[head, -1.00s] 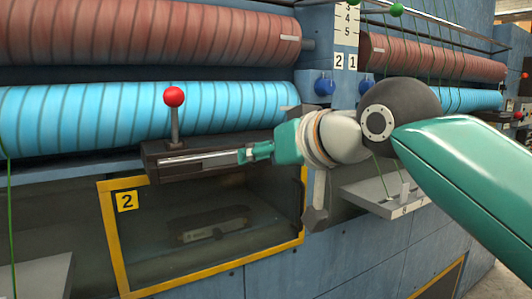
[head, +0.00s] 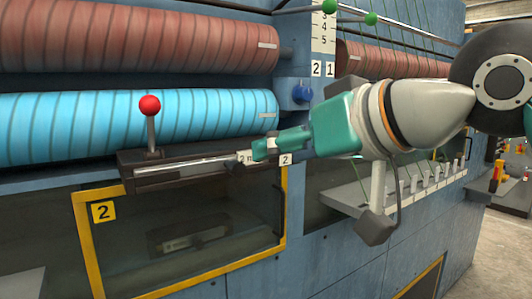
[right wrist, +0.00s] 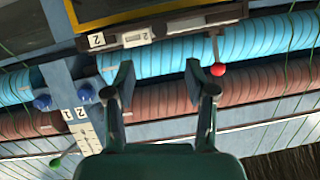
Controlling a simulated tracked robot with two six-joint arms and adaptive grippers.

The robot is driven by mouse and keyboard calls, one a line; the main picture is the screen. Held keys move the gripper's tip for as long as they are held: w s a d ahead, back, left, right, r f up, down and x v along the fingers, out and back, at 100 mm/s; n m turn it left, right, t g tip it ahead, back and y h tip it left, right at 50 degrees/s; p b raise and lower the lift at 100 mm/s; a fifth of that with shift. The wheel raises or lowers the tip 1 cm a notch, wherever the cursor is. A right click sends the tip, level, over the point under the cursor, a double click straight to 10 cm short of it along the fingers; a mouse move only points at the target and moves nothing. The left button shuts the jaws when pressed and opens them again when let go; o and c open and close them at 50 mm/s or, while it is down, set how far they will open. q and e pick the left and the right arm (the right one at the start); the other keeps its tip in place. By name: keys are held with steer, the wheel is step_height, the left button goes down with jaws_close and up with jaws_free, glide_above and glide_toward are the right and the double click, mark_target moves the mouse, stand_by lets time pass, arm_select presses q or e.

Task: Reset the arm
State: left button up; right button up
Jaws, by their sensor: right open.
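A lever with a red ball knob (head: 150,106) stands upright on the left part of a dark housing (head: 135,158) that has a pale slotted strip. The knob also shows in the right wrist view (right wrist: 218,69), where the picture is upside down. My right gripper (head: 257,150) is in front of the right end of the housing, to the right of the lever. In the right wrist view its two fingers (right wrist: 160,72) are apart with nothing between them. The knob appears beyond the right-hand finger, apart from it. My left gripper is not in view.
Blue (head: 60,125) and red-brown (head: 120,35) ribbed rolls lie behind and above the housing. A yellow-framed window (head: 103,235) marked 2 is below. A blue knob (head: 302,94) is on the post, and a grey shelf with several pegs (head: 345,197) sits at right.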

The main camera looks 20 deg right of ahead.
steer(key=w+d+f+m+g+h, duration=0.1)
steer(key=w+f+g+h, duration=0.1)
steer(key=w+f, duration=0.6)
steer(key=w+d+f+m+g+h, duration=0.1)
steer(key=w+d+f+g+h, duration=0.15)
steer(key=f, duration=0.85)
step_height(320, 180, down, 26)
steer(key=w+g, duration=0.2)
steer(key=g, duration=0.3)
steer(key=s+f+g+y, duration=0.15)
steer(key=s+f, duration=0.35)
steer(key=f, duration=0.6)
steer(key=s+f+g, duration=0.2)
steer(key=s+f, duration=0.4)
steer(key=f, duration=0.5)
steer(key=s+a+f+m, duration=0.1)
steer(key=s+a+f, duration=0.1)
steer(key=s+f, duration=0.3)
steer(key=s+a+f+m+y, duration=0.1)
steer(key=s+a+f, duration=0.1)
steer(key=s+f, duration=0.4)
steer(key=shift+s+a+m+t+y, duration=0.3)
steer(key=shift+s+t, duration=0.1)
steer(key=shift+s, duration=1.8)
